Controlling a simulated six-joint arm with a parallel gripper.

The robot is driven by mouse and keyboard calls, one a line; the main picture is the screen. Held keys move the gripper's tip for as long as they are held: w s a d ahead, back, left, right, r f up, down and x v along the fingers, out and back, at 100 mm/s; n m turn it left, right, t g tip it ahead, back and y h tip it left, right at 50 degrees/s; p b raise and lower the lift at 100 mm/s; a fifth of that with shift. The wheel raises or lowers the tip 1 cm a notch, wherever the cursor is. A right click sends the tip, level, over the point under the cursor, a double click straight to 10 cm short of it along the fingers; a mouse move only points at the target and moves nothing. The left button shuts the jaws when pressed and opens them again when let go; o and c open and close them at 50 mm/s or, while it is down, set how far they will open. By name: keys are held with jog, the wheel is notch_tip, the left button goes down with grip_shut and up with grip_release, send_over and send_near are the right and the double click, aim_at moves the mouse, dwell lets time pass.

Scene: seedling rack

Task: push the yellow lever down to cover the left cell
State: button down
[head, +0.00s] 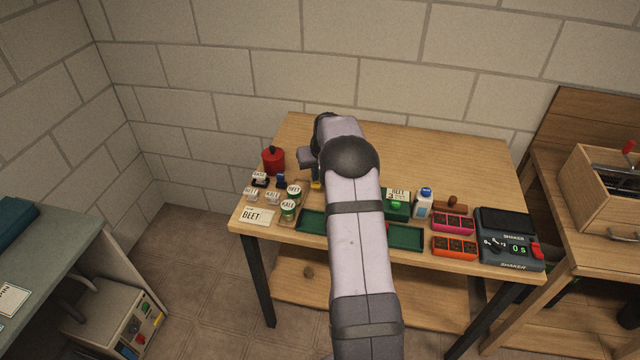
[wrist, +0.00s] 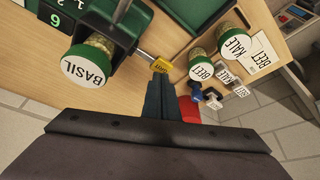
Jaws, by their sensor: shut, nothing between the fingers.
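The yellow lever tip (wrist: 160,66) sits at the end of a thin metal rod beside a dark green device (wrist: 122,28) in the wrist view. A small patch of the yellow lever (head: 316,185) shows beside my arm in the head view. My gripper (wrist: 160,84) is shut and empty, its fingertips close to the yellow tip; I cannot tell whether they touch it. A jar labelled BASIL (wrist: 86,64) is mounted on the green device. My arm hides most of this device in the head view. I cannot make out the left cell in either view.
A red canister (head: 273,160) and several labelled jars, including KALE (head: 288,208), stand on the table's left. Green trays (head: 406,237) lie along the front. Pink (head: 453,223) and orange (head: 454,246) seedling trays and a shaker (head: 509,240) stand right. The back right of the table is clear.

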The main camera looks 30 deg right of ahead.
jog(key=shift+f+b, duration=0.55)
jog(key=shift+f, duration=0.6)
jog(key=shift+f+b, duration=0.25)
jog(key=shift+b, duration=0.15)
jog(key=shift+r, duration=0.15)
jog(key=shift+r+p, duration=2.4)
jog(key=shift+r, duration=1.3)
